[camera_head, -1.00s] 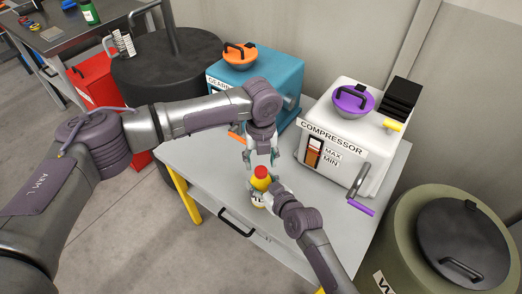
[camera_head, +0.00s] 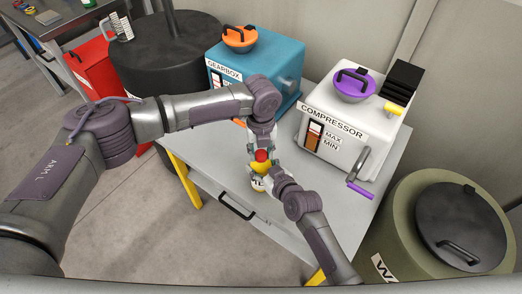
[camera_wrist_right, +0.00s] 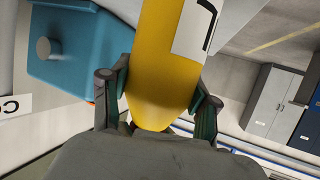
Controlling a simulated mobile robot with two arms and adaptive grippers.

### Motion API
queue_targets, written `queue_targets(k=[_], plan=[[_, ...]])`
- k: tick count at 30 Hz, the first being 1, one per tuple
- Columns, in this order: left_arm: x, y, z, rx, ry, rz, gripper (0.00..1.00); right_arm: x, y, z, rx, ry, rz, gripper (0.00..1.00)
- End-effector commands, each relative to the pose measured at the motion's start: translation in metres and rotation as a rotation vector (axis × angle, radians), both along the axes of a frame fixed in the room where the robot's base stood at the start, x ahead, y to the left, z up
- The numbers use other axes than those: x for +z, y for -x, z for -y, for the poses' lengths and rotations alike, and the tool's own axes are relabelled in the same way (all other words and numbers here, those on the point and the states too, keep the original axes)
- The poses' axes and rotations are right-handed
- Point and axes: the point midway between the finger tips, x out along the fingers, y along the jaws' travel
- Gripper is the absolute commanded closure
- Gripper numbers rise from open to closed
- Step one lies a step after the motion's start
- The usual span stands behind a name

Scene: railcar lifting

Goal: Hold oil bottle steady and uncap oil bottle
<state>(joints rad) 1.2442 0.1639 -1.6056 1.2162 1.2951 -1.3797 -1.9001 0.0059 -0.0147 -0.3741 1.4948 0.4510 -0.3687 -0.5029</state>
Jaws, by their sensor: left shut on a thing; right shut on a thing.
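The yellow oil bottle (camera_head: 258,168) with a white-and-black label stands upright on the grey table, with a red cap (camera_head: 262,155) on top. My right gripper (camera_head: 266,172) is shut around the bottle's body from the right side. In the right wrist view the yellow bottle (camera_wrist_right: 165,60) fills the space between the right gripper's fingers (camera_wrist_right: 163,105). My left gripper (camera_head: 262,150) comes from above and is shut on the red cap. Its fingers partly hide the cap, so I cannot tell whether the cap is loose.
The teal gearbox (camera_head: 270,62) and white compressor (camera_head: 345,125) with its purple-handled crank (camera_head: 360,188) stand behind on the table (camera_head: 230,180). A green waste drum (camera_head: 415,225) is at the right. A black drum (camera_head: 160,60) and red cabinet (camera_head: 90,72) are at the left.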

Motion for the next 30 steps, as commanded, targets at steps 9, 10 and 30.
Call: queue_targets(k=[9, 10, 30], plan=[[-0.0007, 0.0010, 0.0006, 0.313, 0.003, -0.004, 1.00, -0.0007, 0.0003, 0.0002, 0.000, 0.001, -0.002, 1.00], [-0.0008, 0.0013, 0.0007, 0.382, 0.003, -0.005, 1.00, -0.0007, 0.0003, 0.0002, 0.000, 0.001, -0.002, 1.00], [0.0007, 0.0017, 0.0014, 1.978, -0.001, -0.006, 1.00, -0.0007, 0.0003, 0.0001, 0.000, 0.001, -0.002, 1.00]])
